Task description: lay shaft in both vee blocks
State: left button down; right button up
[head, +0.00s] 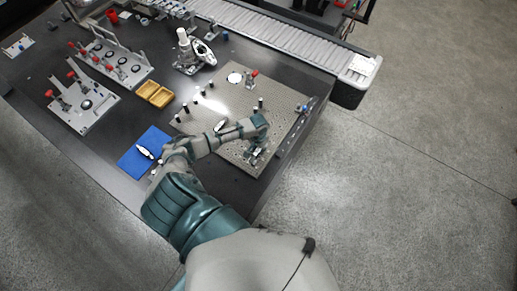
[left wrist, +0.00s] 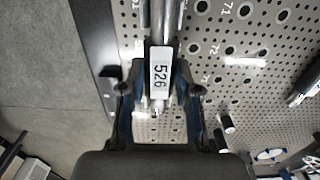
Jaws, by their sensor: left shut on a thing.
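My left gripper (head: 256,153) is low over the right part of the perforated plate (head: 226,100) in the head view. In the left wrist view the left gripper (left wrist: 160,82) is shut on a grey metal shaft (left wrist: 164,22), with one finger on each side. A white tag reading 526 (left wrist: 160,72) lies along the shaft. The shaft runs up out of the top of that view, and its short stepped end (left wrist: 157,112) shows between the fingers. I cannot make out the vee blocks clearly, nor whether the shaft touches them. My right gripper is not in view.
Several short dark pins (head: 186,107) and a red-knobbed clamp (head: 252,78) stand on the plate. A blue mat (head: 133,161), a yellow tray (head: 154,94) and clamp fixtures (head: 84,101) lie to the left. A roller conveyor (head: 281,42) runs behind. The table edge is close on the right.

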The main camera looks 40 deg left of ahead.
aim_at(258, 149)
pick_arm(q)
jog(key=c, duration=0.7)
grip_release()
jog(key=shift+c, duration=0.2)
notch_tip(258, 149, up, 12)
jog(key=shift+f, duration=0.1)
